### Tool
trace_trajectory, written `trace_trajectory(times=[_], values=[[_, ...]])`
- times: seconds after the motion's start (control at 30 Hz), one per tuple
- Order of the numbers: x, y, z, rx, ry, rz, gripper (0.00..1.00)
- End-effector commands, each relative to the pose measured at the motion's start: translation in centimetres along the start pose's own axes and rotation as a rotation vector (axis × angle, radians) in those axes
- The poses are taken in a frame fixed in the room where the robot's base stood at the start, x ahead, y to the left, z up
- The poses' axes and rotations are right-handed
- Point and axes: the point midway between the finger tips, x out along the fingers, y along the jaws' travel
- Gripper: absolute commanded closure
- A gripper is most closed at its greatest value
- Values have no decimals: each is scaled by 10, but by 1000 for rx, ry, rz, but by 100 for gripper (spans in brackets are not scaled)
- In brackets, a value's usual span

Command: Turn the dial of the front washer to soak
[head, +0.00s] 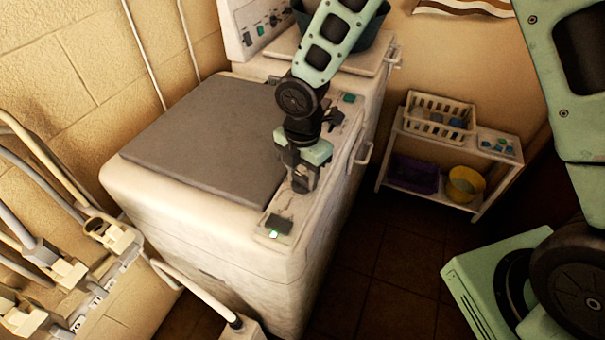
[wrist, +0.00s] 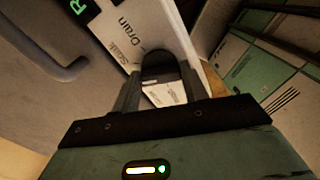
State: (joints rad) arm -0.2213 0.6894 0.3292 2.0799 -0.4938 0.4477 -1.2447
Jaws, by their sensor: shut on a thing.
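The front washer (head: 150,190) is a worn white box with a grey lid (head: 210,140) and a control strip along its right edge. My gripper (head: 301,186) points down onto this strip and hides the dial in the head view. In the wrist view, my gripper (wrist: 160,88) has its two fingers on either side of the dark round dial (wrist: 158,66), shut on it. The printed words "Drain" (wrist: 122,22) and "Soak" (wrist: 128,56) show on the white panel beside the dial. Which mark the dial points to, I cannot tell.
A small display with a lit green spot (head: 276,228) is at the strip's near end. A second washer (head: 240,30) with a dark tub stands behind. A white shelf (head: 450,195) with a basket stands right. Pipes and taps (head: 70,270) fill the lower left. Dark floor is clear between.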

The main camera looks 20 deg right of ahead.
Motion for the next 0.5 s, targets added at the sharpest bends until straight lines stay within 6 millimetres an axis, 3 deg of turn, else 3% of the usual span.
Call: trace_trajectory(times=[0.5], values=[[0, 0, 1, 333, -2, 3, 79]])
